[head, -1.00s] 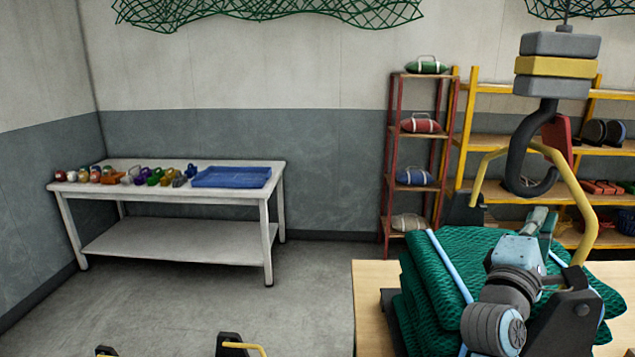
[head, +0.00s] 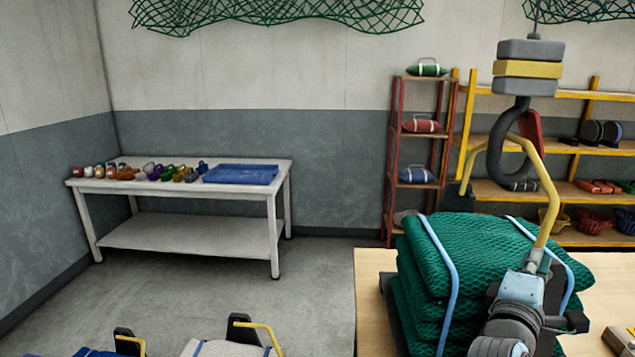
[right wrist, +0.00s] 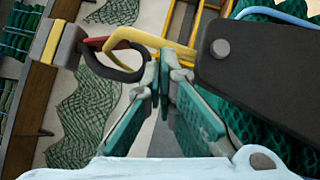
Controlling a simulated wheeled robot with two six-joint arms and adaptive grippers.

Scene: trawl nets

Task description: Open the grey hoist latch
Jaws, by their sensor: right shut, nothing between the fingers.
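The hoist block (head: 527,68) hangs at the upper right, grey with a yellow band. A dark grey hook (head: 497,150) hangs below it, with a red latch piece (head: 531,123) at its mouth. Both hook (right wrist: 90,62) and latch (right wrist: 97,42) show in the right wrist view. I cannot tell whether the latch is open. A yellow bail (head: 548,195) rises to the hook; whether it passes through is unclear. My right gripper (head: 538,258) has teal fingers. In the right wrist view its fingertips (right wrist: 158,72) are together and empty, in front of the hook. My left gripper is not in view.
A green net stack (head: 450,265) with blue straps sits on the wooden table (head: 370,290) under the hook. A dark bracket (right wrist: 260,55) is close to the right fingers. Yellow shelves (head: 570,190) and a red rack (head: 390,180) stand behind.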

